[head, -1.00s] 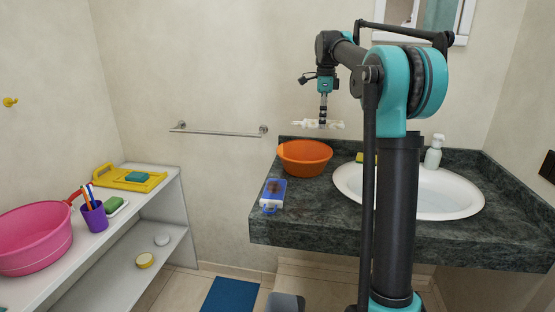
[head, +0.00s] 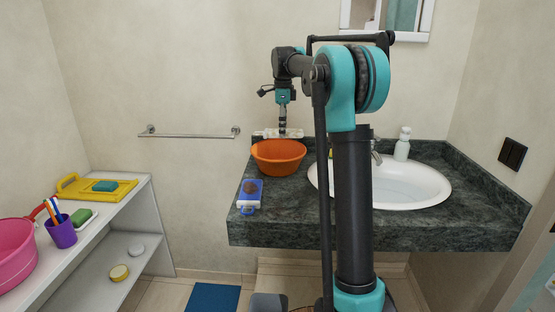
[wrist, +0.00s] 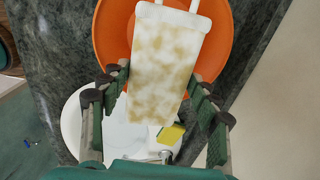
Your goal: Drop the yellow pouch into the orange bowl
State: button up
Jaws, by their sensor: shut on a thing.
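My gripper (head: 282,129) is shut on a pale, flat, white thing with tan blotches (wrist: 165,60); two white prongs stick out of its far end. In the head view this whitish thing (head: 268,133) is held level, just above the far rim of the orange bowl (head: 278,158). In the wrist view the orange bowl (wrist: 112,35) lies beneath it, partly hidden by it. The bowl stands at the counter's back left. A small yellow thing (wrist: 171,134) lies near the sink, mostly hidden behind my arm in the head view; I cannot tell if it is a pouch.
A towel rail (head: 190,134) is on the wall. A white shelf (head: 125,212) stands at left.

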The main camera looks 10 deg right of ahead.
jog(key=o, duration=1.7)
notch_tip(320, 180, up, 12)
jog(key=shift+s+r, duration=0.1)
